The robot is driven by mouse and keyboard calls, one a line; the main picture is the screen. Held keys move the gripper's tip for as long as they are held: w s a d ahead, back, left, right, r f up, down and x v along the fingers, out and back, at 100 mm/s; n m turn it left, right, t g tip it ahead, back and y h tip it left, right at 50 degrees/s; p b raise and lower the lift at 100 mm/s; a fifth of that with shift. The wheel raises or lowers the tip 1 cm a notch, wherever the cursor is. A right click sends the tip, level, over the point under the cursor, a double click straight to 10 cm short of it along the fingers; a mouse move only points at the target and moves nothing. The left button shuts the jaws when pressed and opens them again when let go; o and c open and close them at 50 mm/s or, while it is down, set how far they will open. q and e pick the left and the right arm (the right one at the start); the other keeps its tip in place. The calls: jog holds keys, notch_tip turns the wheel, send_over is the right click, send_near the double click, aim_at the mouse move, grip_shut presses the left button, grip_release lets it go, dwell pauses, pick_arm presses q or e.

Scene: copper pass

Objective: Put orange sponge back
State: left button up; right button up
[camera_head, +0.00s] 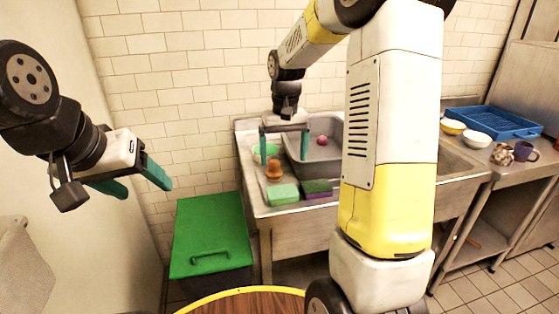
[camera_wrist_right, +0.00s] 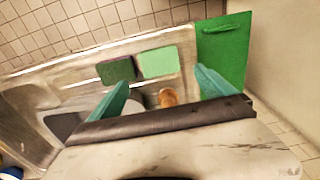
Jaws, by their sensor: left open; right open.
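No clearly orange sponge shows. A small orange-brown rounded object (camera_head: 273,170) stands on the metal sink counter (camera_head: 262,205); I cannot tell whether it is a sponge. It also shows in the right wrist view (camera_wrist_right: 167,98), between the fingers and apart from them. A light green sponge (camera_head: 283,194) and a dark green and purple sponge (camera_head: 316,188) lie side by side at the counter's front edge. My right gripper (camera_head: 284,155) is open and empty, fingers down above the counter's left part. My left gripper (camera_head: 140,182) is open and empty, far left.
A pink ball (camera_head: 322,140) lies in the sink basin (camera_head: 330,160). A green lidded bin (camera_head: 210,225) stands left of the counter. A blue rack (camera_head: 500,121), bowls (camera_head: 477,139) and a mug (camera_head: 525,151) are at right.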

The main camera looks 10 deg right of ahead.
jog(key=s+a+r+t+y, duration=0.1)
jog(key=s+r+t, duration=0.2)
jog(key=s, duration=0.8)
jog(key=s+a+r+t+y, duration=0.1)
jog(key=s+r+t, duration=0.1)
jog(key=s+r, duration=0.5)
jog(key=s, duration=0.5)
jog(key=shift+r+t, duration=0.15)
jog(key=shift+t, duration=0.25)
